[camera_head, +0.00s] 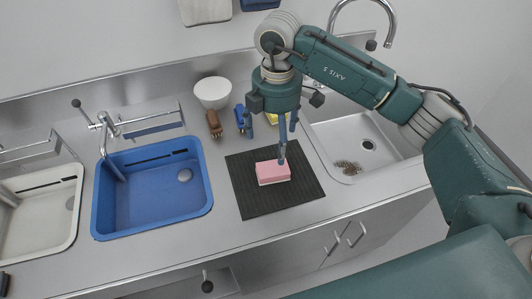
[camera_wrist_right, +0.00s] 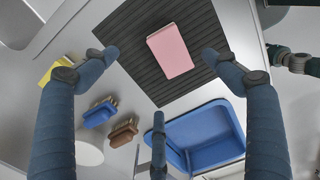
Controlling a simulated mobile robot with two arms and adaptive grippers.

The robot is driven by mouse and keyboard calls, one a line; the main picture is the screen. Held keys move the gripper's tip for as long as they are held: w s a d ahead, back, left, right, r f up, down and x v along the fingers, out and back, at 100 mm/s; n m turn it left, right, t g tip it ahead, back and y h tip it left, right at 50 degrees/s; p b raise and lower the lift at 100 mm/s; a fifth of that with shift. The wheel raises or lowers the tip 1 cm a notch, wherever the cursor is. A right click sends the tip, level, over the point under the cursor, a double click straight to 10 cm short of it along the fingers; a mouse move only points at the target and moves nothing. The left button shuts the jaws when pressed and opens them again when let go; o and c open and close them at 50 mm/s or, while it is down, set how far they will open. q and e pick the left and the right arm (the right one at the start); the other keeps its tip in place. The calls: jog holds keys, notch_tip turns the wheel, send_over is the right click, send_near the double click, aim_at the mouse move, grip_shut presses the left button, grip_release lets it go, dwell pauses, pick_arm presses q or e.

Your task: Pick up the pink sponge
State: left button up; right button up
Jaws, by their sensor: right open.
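The pink sponge (camera_head: 272,174) lies flat on a dark ribbed mat (camera_head: 250,205). It has a pale lower layer. In the right wrist view, the sponge (camera_wrist_right: 171,50) shows its whole pink top, with bare mat around it. My right gripper (camera_head: 276,146) points down above the sponge, with one finger overlapping its far edge in the head view. In the wrist view, the right gripper (camera_wrist_right: 160,75) has its fingers spread and empty, and the sponge lies beyond them, between the left and right fingertips. My left gripper is not in view.
A blue basin (camera_head: 150,195) stands left of the mat, and a metal sink (camera_head: 345,135) lies to its right. A brown brush (camera_head: 214,124), a blue brush (camera_head: 239,116), a white bowl (camera_head: 212,93) and a yellow item (camera_wrist_right: 47,72) stand behind the mat.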

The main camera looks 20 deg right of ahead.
aim_at(272, 164)
jog(key=shift+d+f, duration=0.1)
jog(key=shift+f, duration=0.15)
jog(key=shift+s+f+p, duration=0.3)
jog(key=shift+f, duration=0.15)
jog(key=f, duration=0.3)
jog(key=shift+s+p, duration=0.3)
jog(key=shift+s, duration=0.05)
jog(key=shift+w+f, duration=0.1)
jog(key=shift+f, duration=0.15)
jog(key=f+p, duration=0.1)
jog(key=f, duration=0.1)
jog(key=a+f+p, duration=0.1)
jog(key=f, duration=0.1)
jog(key=shift+f, duration=0.2)
jog(key=shift+w+f, duration=0.1)
jog(key=shift+f, duration=0.25)
jog(key=shift+c, duration=0.8)
jog(key=c, duration=0.4)
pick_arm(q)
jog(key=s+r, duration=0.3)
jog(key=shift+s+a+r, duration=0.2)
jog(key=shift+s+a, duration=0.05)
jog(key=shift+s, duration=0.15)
pick_arm(e)
jog(key=c, duration=0.5)
